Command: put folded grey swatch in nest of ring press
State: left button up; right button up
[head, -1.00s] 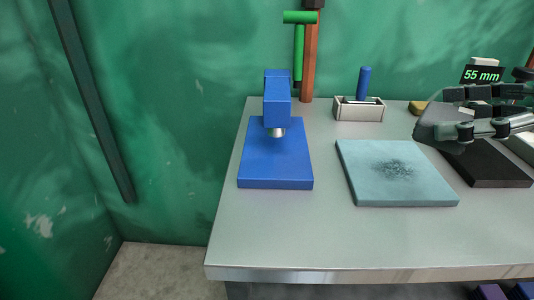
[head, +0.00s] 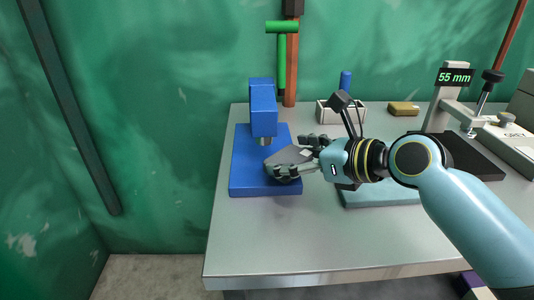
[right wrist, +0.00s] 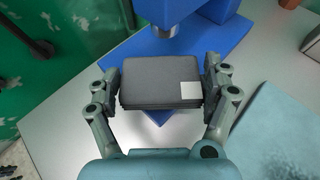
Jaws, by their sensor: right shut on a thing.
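The folded grey swatch (right wrist: 155,82) is a flat dark grey block with a small white label. My right gripper (head: 292,163) is shut on it, with one finger on each side in the right wrist view (right wrist: 162,85). The swatch also shows in the head view (head: 288,156), over the front part of the blue ring press (head: 264,110). The press has an upright head with a silver ram (right wrist: 166,28) above a blue base plate (head: 250,182). The swatch and gripper hide part of the base, so I cannot see the nest. My left gripper is not in view.
A teal pad (head: 375,194) lies right of the press, partly behind my right arm. Behind are a small box (head: 327,113) with a blue-handled tool and a yellow block (head: 404,108). A device with a 55 mm display (head: 454,78) stands at the right. The front table is clear.

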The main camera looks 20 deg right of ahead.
aim_at(277, 152)
jog(key=shift+w+a, duration=0.25)
jog(key=shift+w, duration=0.25)
jog(key=shift+w+a, duration=0.25)
jog(key=shift+w, duration=0.25)
jog(key=w+a, duration=0.2)
jog(key=w, duration=0.1)
jog(key=shift+w+r, duration=0.1)
jog(key=shift+w+a+f+b, duration=0.1)
jog(key=shift+w+f+b, duration=0.1)
jog(key=shift+f+b, duration=0.3)
jog(key=shift+f, duration=0.35)
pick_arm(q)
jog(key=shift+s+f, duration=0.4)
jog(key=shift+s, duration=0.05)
pick_arm(e)
jog(key=shift+s, duration=0.1)
jog(key=o, duration=1.1)
